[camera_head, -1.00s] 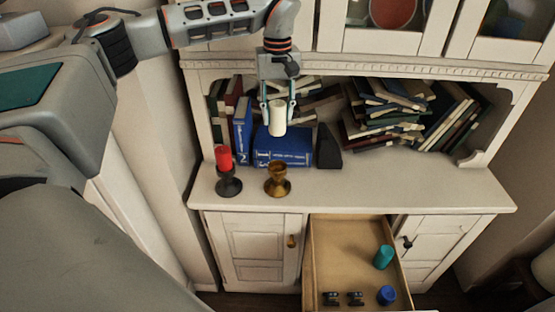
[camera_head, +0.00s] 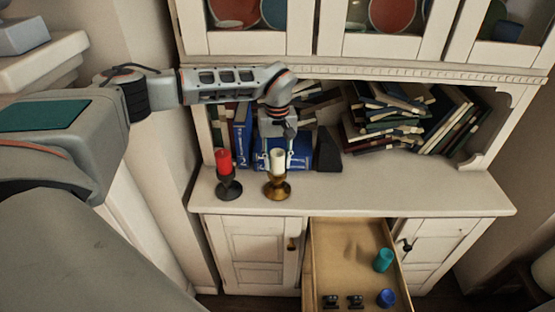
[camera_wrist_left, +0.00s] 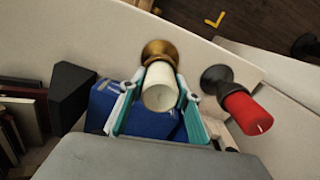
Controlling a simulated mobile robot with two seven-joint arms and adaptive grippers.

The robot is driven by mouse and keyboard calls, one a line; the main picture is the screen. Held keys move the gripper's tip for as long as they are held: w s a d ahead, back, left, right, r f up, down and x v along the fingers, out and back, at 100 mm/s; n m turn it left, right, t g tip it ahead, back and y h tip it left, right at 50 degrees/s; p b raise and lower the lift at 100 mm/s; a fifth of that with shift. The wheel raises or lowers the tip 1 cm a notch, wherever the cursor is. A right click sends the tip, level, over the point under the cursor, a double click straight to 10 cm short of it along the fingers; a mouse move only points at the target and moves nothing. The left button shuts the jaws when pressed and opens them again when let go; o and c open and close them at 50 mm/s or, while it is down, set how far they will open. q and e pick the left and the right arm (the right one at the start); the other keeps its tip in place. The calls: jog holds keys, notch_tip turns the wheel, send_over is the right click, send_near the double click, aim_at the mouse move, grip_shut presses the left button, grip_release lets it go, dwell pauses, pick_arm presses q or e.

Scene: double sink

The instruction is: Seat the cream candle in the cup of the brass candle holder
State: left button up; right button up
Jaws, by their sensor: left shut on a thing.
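The cream candle (camera_head: 278,161) stands upright at the brass candle holder (camera_head: 278,189), with its lower end at the cup. Whether it is fully down in the cup cannot be told. My left gripper (camera_head: 277,158) is shut on the candle from above and behind. In the left wrist view the candle (camera_wrist_left: 160,88) lies between the teal fingers of the gripper (camera_wrist_left: 153,100), and the brass holder (camera_wrist_left: 160,50) shows just beyond it. The candle hides most of the cup there. My right gripper is not in view.
A red candle (camera_head: 224,161) in a dark holder (camera_head: 229,187) stands close to the left. Blue books (camera_head: 290,152) and a black wedge (camera_head: 327,150) are behind. The counter (camera_head: 400,185) is clear to the right. An open drawer (camera_head: 350,265) is below.

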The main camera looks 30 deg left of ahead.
pick_arm(q)
jog(key=shift+f, duration=0.15)
jog(key=o, duration=1.2)
